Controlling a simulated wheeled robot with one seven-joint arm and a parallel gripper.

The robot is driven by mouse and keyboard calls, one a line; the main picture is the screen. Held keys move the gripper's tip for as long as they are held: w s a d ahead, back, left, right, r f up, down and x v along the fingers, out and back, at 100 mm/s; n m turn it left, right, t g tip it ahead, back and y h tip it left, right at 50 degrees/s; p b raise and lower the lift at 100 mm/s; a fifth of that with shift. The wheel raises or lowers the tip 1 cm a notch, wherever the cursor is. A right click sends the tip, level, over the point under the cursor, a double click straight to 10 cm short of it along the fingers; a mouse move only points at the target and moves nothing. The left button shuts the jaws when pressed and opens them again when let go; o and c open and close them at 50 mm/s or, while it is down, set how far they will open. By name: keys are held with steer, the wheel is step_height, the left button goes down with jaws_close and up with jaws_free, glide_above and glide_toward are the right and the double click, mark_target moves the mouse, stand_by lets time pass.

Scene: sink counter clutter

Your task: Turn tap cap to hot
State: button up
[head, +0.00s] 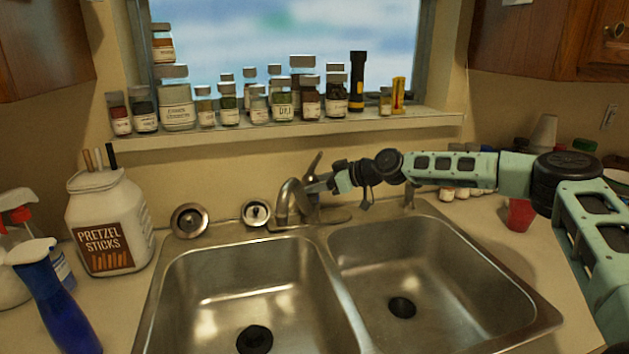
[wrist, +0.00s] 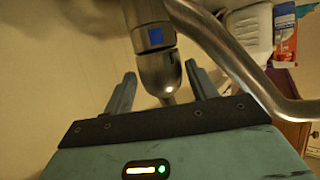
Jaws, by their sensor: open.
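The metal tap (head: 288,204) stands behind the divider of the double sink. Its cap and lever (head: 314,164) rise at the back, and the lever points up. My gripper (head: 318,186) comes from the right and is at the tap. In the wrist view my gripper (wrist: 160,69) is open, with one finger on each side of the cap's rounded end. Gaps show between the fingers and the metal. No red mark is visible.
The curved spout (wrist: 235,65) passes close to the right finger. The sink basins (head: 235,290) are empty. Jars (head: 229,108) and a flashlight (head: 357,82) line the sill above. A pretzel jar (head: 107,225) and a blue spray bottle (head: 55,300) stand at left. A red cup (head: 520,213) stands at right.

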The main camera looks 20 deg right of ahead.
steer(key=shift+x, duration=0.85)
steer(key=c, duration=0.7)
steer(key=shift+s+a, duration=0.1)
steer(key=shift+s+a+m+t+h, duration=0.1)
steer(key=shift+a+m+t+h, duration=0.1)
steer(key=shift+m+t+h, duration=0.5)
steer(key=shift+s+a+f+m+t+h+b, duration=0.15)
steer(key=shift+m+t+h, duration=0.15)
steer(key=shift+m+h, duration=0.2)
steer(key=shift+a+f+m+t+h+b, duration=0.15)
steer(key=shift+m+t+h, duration=0.15)
steer(key=shift+m+h, duration=0.15)
steer(key=shift+d+r+m+t+h+b, duration=0.1)
steer(key=shift+d+m+t+h+b, duration=0.25)
steer(key=shift+m+h, duration=0.25)
